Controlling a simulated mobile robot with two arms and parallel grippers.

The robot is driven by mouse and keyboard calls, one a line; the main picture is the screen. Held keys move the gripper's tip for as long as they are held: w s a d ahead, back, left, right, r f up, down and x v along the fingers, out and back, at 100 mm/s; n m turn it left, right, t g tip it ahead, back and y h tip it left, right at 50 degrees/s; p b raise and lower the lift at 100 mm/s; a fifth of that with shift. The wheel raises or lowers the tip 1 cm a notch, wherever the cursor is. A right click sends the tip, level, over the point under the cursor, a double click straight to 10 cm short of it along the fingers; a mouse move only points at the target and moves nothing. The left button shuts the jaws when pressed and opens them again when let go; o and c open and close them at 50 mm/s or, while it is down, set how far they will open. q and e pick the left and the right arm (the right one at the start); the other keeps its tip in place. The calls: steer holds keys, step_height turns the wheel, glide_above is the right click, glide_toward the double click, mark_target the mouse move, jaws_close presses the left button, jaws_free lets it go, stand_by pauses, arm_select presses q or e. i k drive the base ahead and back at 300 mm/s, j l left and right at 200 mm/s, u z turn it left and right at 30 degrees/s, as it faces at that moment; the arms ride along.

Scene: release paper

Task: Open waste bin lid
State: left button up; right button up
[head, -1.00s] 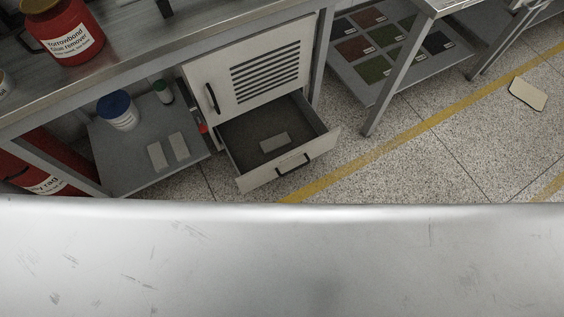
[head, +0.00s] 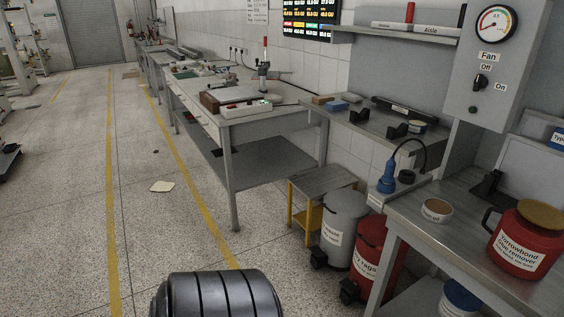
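A grey bin (head: 343,236) with a white label stands on the floor right of center in the head view. Its rounded top looks shut, and a black pedal (head: 319,258) sticks out at its foot. Beside it is a red bin (head: 366,270), whose label ends in "rags", with its own black pedal (head: 348,291). The red bin is partly hidden by the right bench and its leg. The grey bin's label is too small to read surely. Neither gripper is in view. A dark ribbed cylinder at the bottom edge seems to be part of my arm.
A small yellow-legged table (head: 320,181) stands behind the bins. The right bench (head: 460,245) carries a red glue remover can (head: 523,245) and a round tub (head: 437,211). A long workbench (head: 272,122) runs behind. The floor at left is open, with a flat pale sheet (head: 162,186).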

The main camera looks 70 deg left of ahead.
mark_target(344, 203)
steer(key=u, duration=1.85)
steer(key=i+j, duration=0.15)
steer(key=i+u, duration=0.05)
